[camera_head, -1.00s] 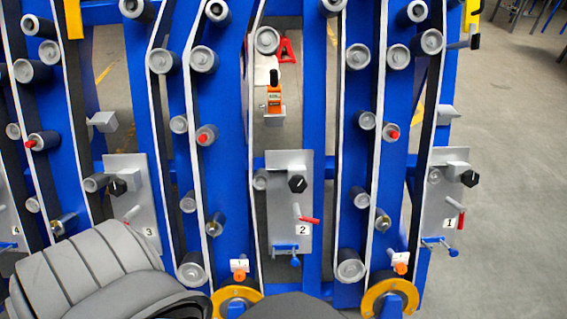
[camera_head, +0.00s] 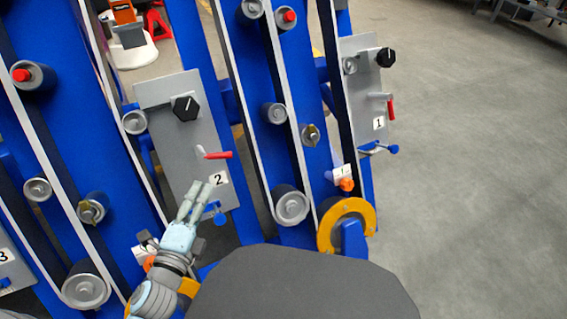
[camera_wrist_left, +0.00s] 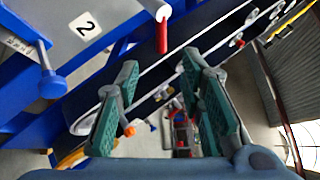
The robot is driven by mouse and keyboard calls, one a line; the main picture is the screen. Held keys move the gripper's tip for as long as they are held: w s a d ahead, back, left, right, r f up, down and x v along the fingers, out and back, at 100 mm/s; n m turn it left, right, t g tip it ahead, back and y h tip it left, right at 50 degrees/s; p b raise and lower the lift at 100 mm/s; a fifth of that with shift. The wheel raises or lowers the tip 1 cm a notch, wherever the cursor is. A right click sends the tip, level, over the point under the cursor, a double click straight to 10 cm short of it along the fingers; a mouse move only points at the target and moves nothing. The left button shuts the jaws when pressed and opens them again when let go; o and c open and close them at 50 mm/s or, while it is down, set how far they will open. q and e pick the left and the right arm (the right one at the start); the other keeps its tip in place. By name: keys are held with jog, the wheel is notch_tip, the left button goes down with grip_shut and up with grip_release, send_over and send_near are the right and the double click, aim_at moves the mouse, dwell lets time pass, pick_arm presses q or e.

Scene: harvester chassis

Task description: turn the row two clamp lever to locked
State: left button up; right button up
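The row two panel (camera_head: 165,95) is a grey plate with a "2" label. It carries a black knob (camera_head: 186,107), a red-handled lever (camera_head: 217,155) pointing right, and a blue lever (camera_head: 219,215) at its lower edge. I cannot tell which is the clamp lever. My left gripper (camera_head: 203,187) is in front of the panel's lower part, below the red lever and close to the blue one, partly covering it. In the left wrist view the red handle (camera_wrist_left: 162,36) is beyond the fingers and the blue lever (camera_wrist_left: 52,84) is left of them. The left gripper (camera_wrist_left: 160,75) is open and empty.
Panel 1 (camera_head: 362,90) stands to the right, and part of panel 3 (camera_head: 12,272) shows at far left. Blue frame beams, belts and grey rollers (camera_head: 291,206) surround the panels. A yellow ring (camera_head: 328,232) sits lower right. The floor at right is clear.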

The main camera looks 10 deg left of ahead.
aim_at(221, 158)
pick_arm(q)
jog(key=w+p, duration=0.3)
jog(key=w, duration=0.5)
jog(key=shift+w+r, duration=0.15)
jog(key=shift+w, duration=0.05)
jog(key=w, duration=0.5)
jog(key=shift+a+f, duration=0.1)
jog(key=shift+f, duration=0.25)
jog(key=shift+w, duration=0.6)
pick_arm(e)
jog(key=shift+m, duration=0.3)
jog(key=f, duration=0.4)
jog(key=shift+s+d+f, duration=0.25)
jog(key=shift+s+d, duration=0.05)
jog(key=shift+s, duration=0.05)
pick_arm(q)
jog(key=shift+c, duration=0.6)
grip_shut()
